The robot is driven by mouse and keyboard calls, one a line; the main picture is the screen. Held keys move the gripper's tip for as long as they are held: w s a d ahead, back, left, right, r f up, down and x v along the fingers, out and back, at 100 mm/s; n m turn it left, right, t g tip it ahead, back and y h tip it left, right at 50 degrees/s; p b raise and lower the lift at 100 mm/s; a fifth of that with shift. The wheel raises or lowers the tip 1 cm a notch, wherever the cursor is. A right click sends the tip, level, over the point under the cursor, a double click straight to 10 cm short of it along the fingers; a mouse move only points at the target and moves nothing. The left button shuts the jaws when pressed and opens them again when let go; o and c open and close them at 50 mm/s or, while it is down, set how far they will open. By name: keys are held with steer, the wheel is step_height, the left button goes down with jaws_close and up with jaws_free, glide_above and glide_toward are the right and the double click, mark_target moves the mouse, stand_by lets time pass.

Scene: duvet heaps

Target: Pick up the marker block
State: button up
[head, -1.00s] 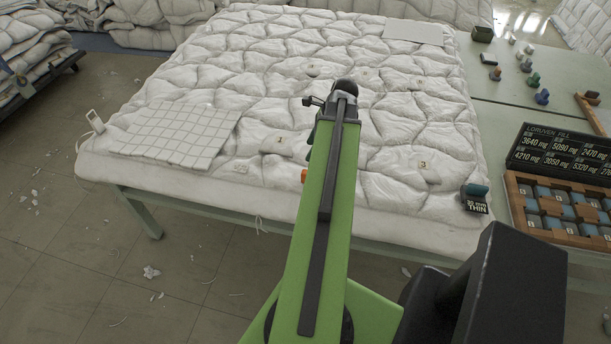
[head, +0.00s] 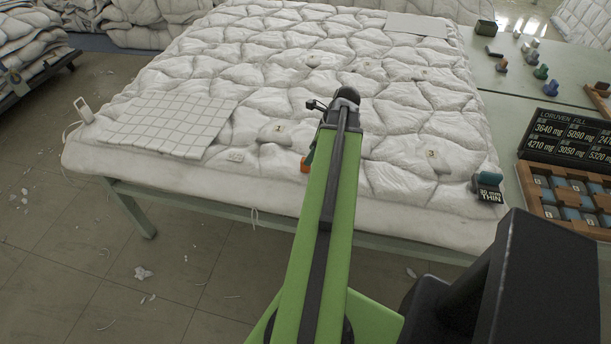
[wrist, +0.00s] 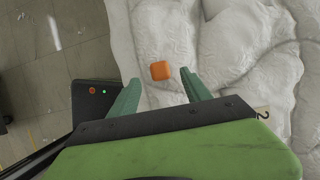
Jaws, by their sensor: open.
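A small orange block (wrist: 160,71), which I take to be the marker block, lies on the white quilted duvet (wrist: 240,55) near its front edge. In the wrist view it is just beyond and between the tips of my two green fingers. My gripper (wrist: 161,79) is open and empty, with the fingers spread on either side of the line to the block. In the head view, the orange block (head: 304,165) shows only partly, at the left edge of my green arm, which hides most of the gripper. I cannot tell the fingers' height above the duvet.
A gridded white pad (head: 165,128) lies on the duvet's left. Number tags 1 (head: 277,128) and 3 (head: 431,154) lie on the duvet. A black block marked THIN (head: 488,188) sits at the right corner. A wooden tray (head: 530,200) and black sign (head: 560,138) stand right.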

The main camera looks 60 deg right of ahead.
steer(key=shift+w+f, duration=0.15)
steer(key=shift+f, duration=0.1)
steer(key=b+x, duration=0.4)
steer(key=x, duration=0.1)
steer(key=shift+f+b, duration=0.2)
steer(key=shift+b, duration=0.15)
steer(key=shift+r, duration=0.2)
jaws_close()
